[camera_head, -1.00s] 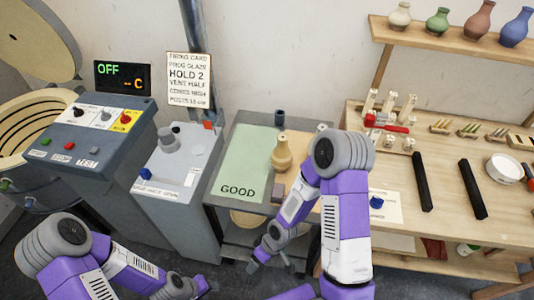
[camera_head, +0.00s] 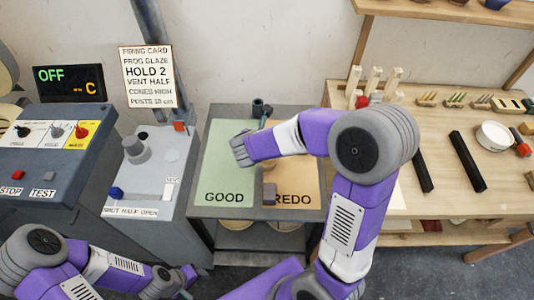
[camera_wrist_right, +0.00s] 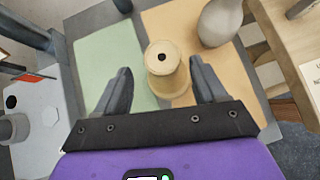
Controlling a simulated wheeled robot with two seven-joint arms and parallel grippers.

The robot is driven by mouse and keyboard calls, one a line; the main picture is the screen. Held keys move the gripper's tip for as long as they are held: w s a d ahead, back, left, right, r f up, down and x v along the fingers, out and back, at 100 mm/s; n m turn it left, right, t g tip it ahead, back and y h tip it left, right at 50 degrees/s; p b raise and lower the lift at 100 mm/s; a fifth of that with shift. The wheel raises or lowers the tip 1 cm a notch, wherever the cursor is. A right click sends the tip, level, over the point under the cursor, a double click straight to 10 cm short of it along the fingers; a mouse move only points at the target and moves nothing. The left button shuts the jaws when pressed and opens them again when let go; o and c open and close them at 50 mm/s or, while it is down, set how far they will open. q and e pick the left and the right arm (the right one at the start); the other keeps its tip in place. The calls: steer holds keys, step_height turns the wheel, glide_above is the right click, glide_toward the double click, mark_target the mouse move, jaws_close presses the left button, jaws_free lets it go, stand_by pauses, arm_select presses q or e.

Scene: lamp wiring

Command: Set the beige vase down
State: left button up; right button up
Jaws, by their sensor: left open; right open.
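The beige vase (camera_wrist_right: 166,76) stands upright about where the green and orange mats meet, in the right wrist view. My right gripper (camera_wrist_right: 160,68) is open, with a finger on each side of the vase; I cannot tell whether either touches it. The green GOOD mat (camera_head: 218,172) and the orange REDO mat (camera_head: 309,180) lie side by side on the grey table (camera_head: 200,203). My left gripper (camera_head: 188,281) is open and low at the bottom, left of centre.
A pale grey vase (camera_wrist_right: 219,22) stands beside the beige one. A dark cup (camera_head: 258,107) stands at the back. The control box (camera_head: 160,165) is left, the wooden bench (camera_head: 440,120) right. The GOOD mat's front is clear.

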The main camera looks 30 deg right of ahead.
steer(key=x, duration=0.2)
steer(key=b+x, duration=0.1)
steer(key=x, duration=0.1)
steer(key=shift+d+f, duration=0.3)
steer(key=shift+f, duration=0.05)
steer(key=shift+s, duration=0.1)
steer(key=shift+c, duration=0.2)
jaws_close()
